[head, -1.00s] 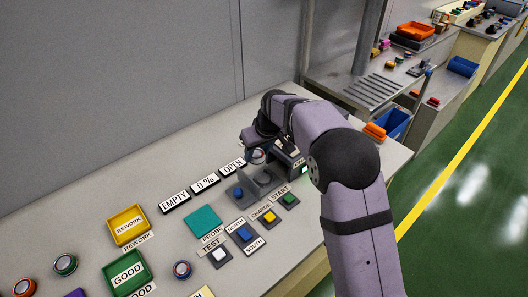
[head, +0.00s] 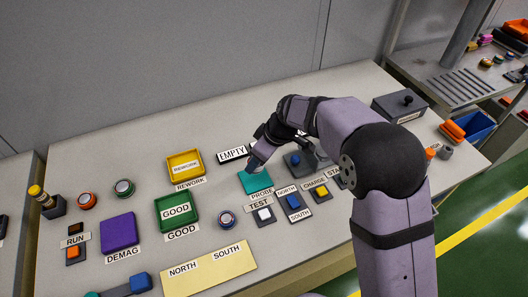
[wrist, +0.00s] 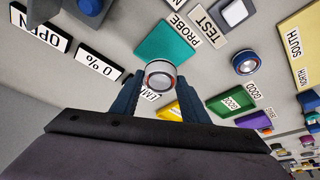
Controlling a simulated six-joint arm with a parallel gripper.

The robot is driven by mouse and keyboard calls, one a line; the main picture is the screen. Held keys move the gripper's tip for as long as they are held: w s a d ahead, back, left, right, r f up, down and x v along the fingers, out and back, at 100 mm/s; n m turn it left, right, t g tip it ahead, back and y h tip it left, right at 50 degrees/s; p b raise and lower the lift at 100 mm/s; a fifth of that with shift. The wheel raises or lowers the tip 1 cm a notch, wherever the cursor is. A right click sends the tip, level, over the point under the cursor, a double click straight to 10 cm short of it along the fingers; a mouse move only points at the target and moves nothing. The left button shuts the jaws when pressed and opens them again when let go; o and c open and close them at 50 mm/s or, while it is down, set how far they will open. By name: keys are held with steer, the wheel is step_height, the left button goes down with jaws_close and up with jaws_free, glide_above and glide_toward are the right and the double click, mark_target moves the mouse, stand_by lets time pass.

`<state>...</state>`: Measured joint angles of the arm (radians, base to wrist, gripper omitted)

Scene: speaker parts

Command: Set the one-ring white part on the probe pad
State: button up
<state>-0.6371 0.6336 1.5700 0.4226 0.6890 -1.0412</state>
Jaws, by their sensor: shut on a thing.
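My gripper (wrist: 160,88) is shut on a round white part (wrist: 160,72) with a reddish ring on its face. In the head view my gripper (head: 260,158) and the part are small and partly hidden by my arm. The teal probe pad (head: 256,185) lies flat on the bench, with a PROBE label at its front edge. In the wrist view the pad (wrist: 168,40) shows bare, just beyond the held part. The part looks to be over or beside the pad's back edge; whether it touches is unclear. I cannot count its rings surely.
A TEST button (head: 265,214) and a NORTH/SOUTH switch (head: 293,202) stand in front of the pad. The green GOOD tray (head: 190,225) and yellow REWORK tray (head: 199,170) are to its left. Another round part (head: 227,219) lies by the GOOD tray. An EMPTY sign (head: 233,154) stands behind.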

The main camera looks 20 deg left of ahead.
mark_target(257, 170)
steer(key=shift+r+n+g, duration=0.1)
steer(key=shift+n+g, duration=0.4)
steer(key=shift+n, duration=0.8)
steer(key=shift+f+b, duration=2.4)
steer(key=shift+f, duration=0.15)
steer(key=shift+f+b, duration=0.25)
steer(key=shift+b, duration=0.1)
steer(key=o, duration=1.4)
steer(key=shift+b+v, duration=0.55)
steer(key=shift+v, duration=3.2)
